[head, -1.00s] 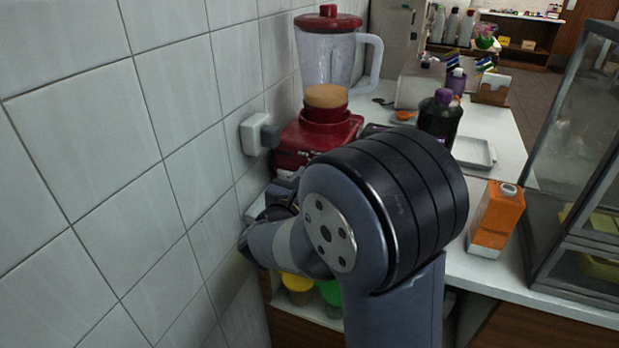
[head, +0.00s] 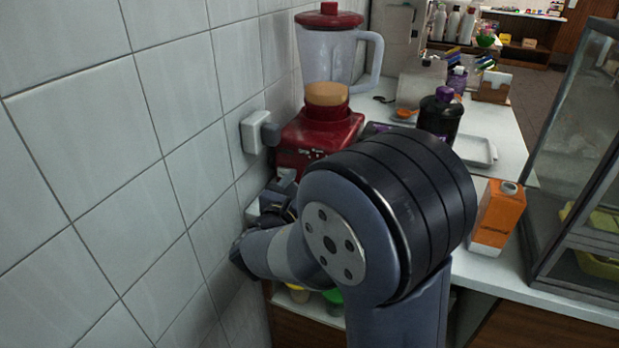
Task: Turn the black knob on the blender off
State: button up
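The blender stands on the counter against the tiled wall in the head view. It has a red base (head: 318,130), a clear jug (head: 327,58) with a handle, and a red lid (head: 329,16). A tan layer shows at the bottom of the jug. Small white markings show on the base's front. The black knob cannot be made out; my arm covers the lower front of the base. My gripper's end lies just in front of and below the base, near the wall. Its fingertips are hidden or too dark to read.
A wall socket with a plug (head: 257,132) is left of the blender. A dark bottle with a purple cap (head: 439,117), a white tray (head: 476,151) and an orange carton (head: 496,218) stand to the right. A glass case (head: 580,150) bounds the right side. Cups sit on a shelf below.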

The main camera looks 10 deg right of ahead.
jog(key=v, duration=0.8)
jog(key=x, duration=1)
jog(key=shift+w+d, duration=0.2)
jog(key=shift+w, duration=0.05)
